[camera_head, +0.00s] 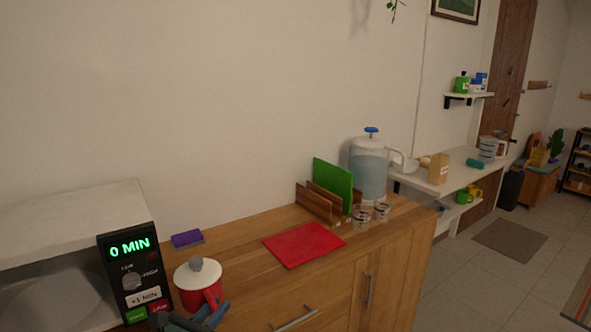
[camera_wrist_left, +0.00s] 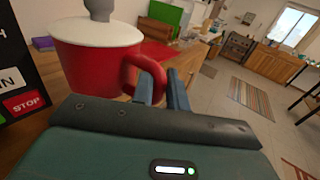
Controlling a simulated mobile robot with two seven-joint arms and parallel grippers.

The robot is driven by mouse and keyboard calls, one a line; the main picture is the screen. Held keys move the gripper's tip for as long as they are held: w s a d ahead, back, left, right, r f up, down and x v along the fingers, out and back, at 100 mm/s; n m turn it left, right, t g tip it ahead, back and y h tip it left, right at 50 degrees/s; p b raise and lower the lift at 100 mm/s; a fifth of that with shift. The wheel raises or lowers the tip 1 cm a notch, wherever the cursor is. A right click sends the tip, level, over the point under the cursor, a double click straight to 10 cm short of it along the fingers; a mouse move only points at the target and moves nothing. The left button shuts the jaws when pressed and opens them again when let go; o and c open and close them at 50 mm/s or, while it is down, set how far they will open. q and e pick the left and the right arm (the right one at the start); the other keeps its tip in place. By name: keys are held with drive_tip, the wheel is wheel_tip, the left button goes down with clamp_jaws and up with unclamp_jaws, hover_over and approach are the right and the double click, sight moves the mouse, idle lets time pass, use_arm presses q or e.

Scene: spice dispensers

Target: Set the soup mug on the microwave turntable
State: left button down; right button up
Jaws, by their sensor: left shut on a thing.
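The red soup mug (camera_head: 196,292) with a white lid and grey knob is upright just right of the microwave's control panel. It also shows large in the left wrist view (camera_wrist_left: 90,65). My left gripper (camera_head: 205,318) is shut on the mug's handle, seen between the two fingers in the left wrist view (camera_wrist_left: 163,88). The microwave (camera_head: 75,222) is at the left, its panel reading 0 MIN. The turntable (camera_head: 50,302) shows inside its open front, with its near part cut off by the frame. My right gripper is not in view.
A purple sponge (camera_head: 187,239) lies behind the mug. A red board (camera_head: 303,244) lies on the wooden counter (camera_head: 240,240) to the right. A rack with a green board (camera_head: 333,184), a water dispenser (camera_head: 368,172) and glasses (camera_head: 362,216) stand farther right.

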use_arm(q)
drive_tip(key=s+a+r+n+y, duration=0.1)
drive_tip(key=s+r+n+y, duration=0.1)
drive_tip(key=s, duration=0.6)
drive_tip(key=s+a+r+n+t+y, duration=0.1)
drive_tip(key=s+y, duration=0.3)
drive_tip(key=s, duration=0.4)
drive_tip(key=shift+a+r+n+y, duration=0.4)
drive_tip(key=shift+a+r+n, duration=0.15)
drive_tip(key=shift+r+n, duration=0.15)
drive_tip(key=shift+w+d, duration=0.1)
drive_tip(key=shift+d, duration=0.05)
